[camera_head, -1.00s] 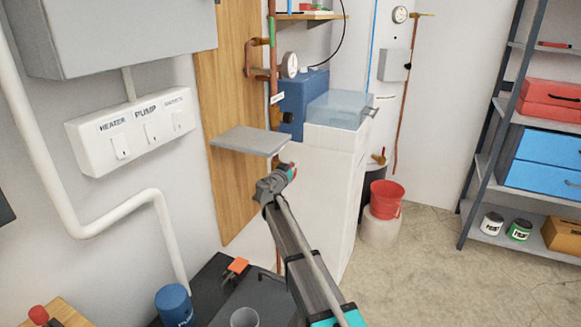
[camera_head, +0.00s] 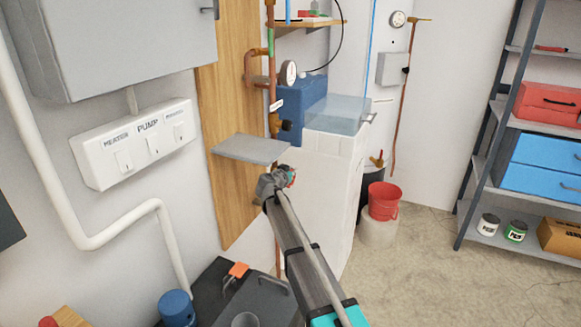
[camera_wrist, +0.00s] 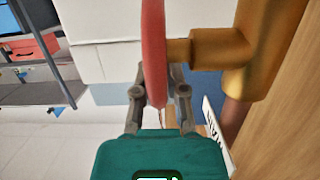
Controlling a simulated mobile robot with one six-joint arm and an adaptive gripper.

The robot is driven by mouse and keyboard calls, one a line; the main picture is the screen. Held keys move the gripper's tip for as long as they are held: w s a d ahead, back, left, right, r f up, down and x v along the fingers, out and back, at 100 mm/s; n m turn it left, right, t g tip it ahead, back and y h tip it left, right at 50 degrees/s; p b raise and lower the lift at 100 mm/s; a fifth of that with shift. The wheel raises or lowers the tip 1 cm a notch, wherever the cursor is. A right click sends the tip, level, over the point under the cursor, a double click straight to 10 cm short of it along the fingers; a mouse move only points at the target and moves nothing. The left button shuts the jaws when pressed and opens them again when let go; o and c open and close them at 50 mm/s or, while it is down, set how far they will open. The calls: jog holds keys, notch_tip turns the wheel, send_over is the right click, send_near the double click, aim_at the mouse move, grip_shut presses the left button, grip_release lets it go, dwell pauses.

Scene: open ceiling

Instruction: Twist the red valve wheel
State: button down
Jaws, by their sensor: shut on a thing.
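The red valve wheel (camera_wrist: 153,35) stands edge-on in the wrist view, with its brass valve body and stem (camera_wrist: 222,50) to its right. My gripper (camera_wrist: 159,85) is shut on the wheel's rim, one finger on each side of it. In the head view my gripper (camera_head: 289,178) is just below the grey shelf board, and my wrist hides most of the wheel and valve there. A white tag with dark lettering (camera_wrist: 215,135) hangs near the valve.
The grey board (camera_head: 250,149) juts out just above my wrist. A wooden panel (camera_head: 225,120) stands to the left. A white cabinet (camera_head: 318,205) stands close to the right of my arm. A red bucket (camera_head: 384,201) is on the right, with open floor in front.

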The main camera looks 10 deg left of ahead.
jog(key=shift+w+r+g+y+p, duration=0.2)
jog(key=shift+w+g+y+p, duration=0.2)
jog(key=shift+g+p, duration=0.95)
jog(key=shift+w+f+g+y+p, duration=0.15)
jog(key=shift+f+g+y+p, duration=0.15)
jog(key=shift+p, duration=0.65)
jog(key=c, duration=0.8)
grip_release()
jog(key=shift+o, duration=0.6)
jog(key=shift+d, duration=0.1)
